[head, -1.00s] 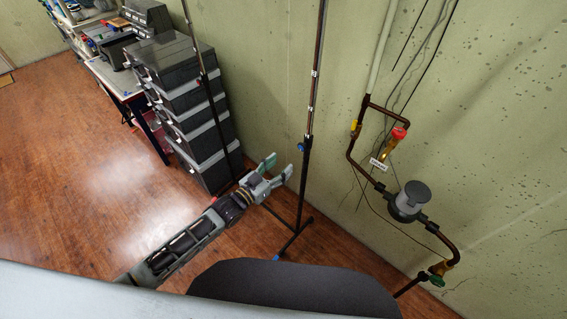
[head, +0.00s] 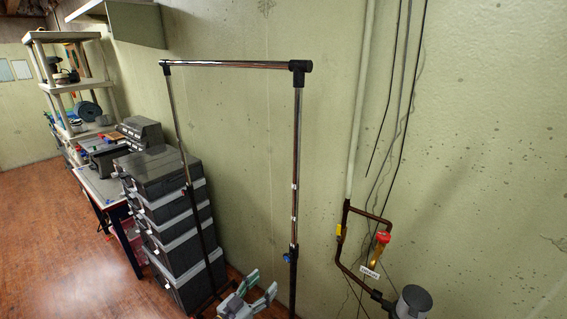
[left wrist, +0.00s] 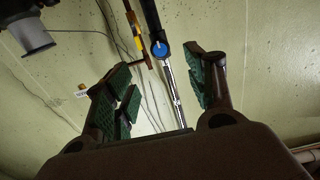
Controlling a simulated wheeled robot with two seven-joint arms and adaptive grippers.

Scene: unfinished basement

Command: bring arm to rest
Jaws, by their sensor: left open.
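My left gripper (head: 260,299) shows at the bottom of the head view, in front of the metal garment rack (head: 293,190). Its two fingers are apart and nothing is between them. In the left wrist view the open fingers (left wrist: 160,90) have green pads, and the rack's post with a blue knob (left wrist: 160,49) shows beyond them. I cannot tell whether the gripper touches the rack. Most of my left arm is below the head view. My right gripper is in no view.
A stack of dark storage bins (head: 180,230) stands against the wall left of the rack. A worktable (head: 105,188) and a shelf unit (head: 60,37) are farther left. Copper pipes with a grey meter (head: 411,302) run along the wall at right. Bare floor (head: 60,270) lies at the left.

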